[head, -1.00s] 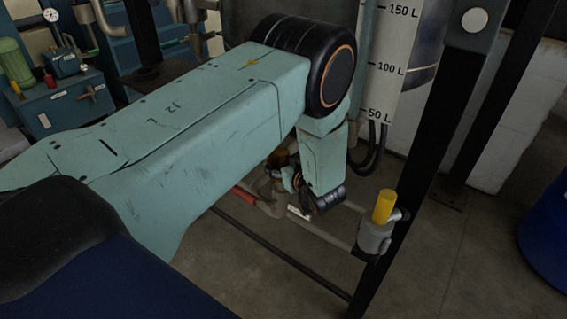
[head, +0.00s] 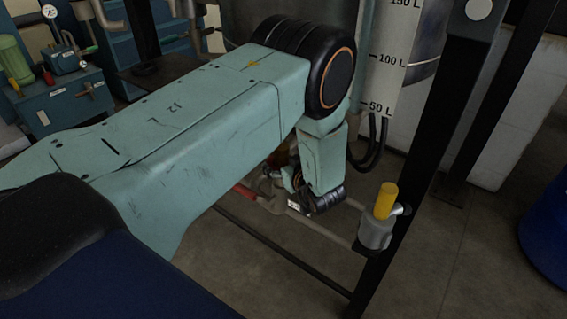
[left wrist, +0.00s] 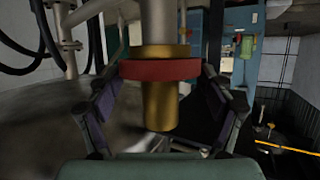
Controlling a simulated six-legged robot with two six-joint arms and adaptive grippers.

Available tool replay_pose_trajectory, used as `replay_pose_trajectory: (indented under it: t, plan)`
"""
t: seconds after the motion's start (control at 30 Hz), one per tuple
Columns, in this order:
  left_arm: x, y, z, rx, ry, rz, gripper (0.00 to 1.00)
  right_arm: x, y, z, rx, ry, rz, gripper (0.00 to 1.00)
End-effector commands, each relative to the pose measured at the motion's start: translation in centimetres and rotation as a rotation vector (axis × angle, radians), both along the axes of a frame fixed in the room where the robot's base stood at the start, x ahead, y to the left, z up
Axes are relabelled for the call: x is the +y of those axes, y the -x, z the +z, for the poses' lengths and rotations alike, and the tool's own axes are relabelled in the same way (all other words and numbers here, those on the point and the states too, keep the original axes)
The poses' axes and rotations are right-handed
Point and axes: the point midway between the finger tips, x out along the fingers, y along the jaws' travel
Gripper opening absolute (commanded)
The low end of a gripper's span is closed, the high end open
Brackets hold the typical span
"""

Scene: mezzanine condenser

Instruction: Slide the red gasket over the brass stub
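In the left wrist view a brass stub (left wrist: 160,108) hangs down from a pale vertical pipe, its lower end free. The red gasket (left wrist: 160,70) is around the stub, close under a wider brass collar (left wrist: 160,51). My left gripper (left wrist: 163,70) has one finger on each side of the gasket, and the fingertips appear to touch its rim. The stub's lower end reaches down between the fingers towards the palm. In the head view my left arm hides the stub and gasket, and most of the gripper. My right gripper is in neither view.
In the head view a dark frame post stands right of my arm, beside a grey fitting (head: 375,233) with a yellow top (head: 385,200). A tank with a litre scale (head: 388,60) stands behind. A blue drum (head: 548,240) is at far right.

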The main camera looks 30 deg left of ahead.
Motion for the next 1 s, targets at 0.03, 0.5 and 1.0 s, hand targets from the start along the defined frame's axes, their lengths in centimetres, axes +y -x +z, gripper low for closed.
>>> replay_pose_trajectory:
  t: [0.03, 0.5, 1.0]
  plan:
    - [0.0, 0.0, 0.0, 0.000, 0.000, 0.000, 0.88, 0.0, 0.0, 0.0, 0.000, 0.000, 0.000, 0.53]
    - [0.0, 0.0, 0.4, 0.000, 0.000, 0.000, 0.94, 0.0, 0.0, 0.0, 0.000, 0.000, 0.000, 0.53]
    - [0.0, 0.0, 8.4, -0.001, 0.001, -0.001, 0.94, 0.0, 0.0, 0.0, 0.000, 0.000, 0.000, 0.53]
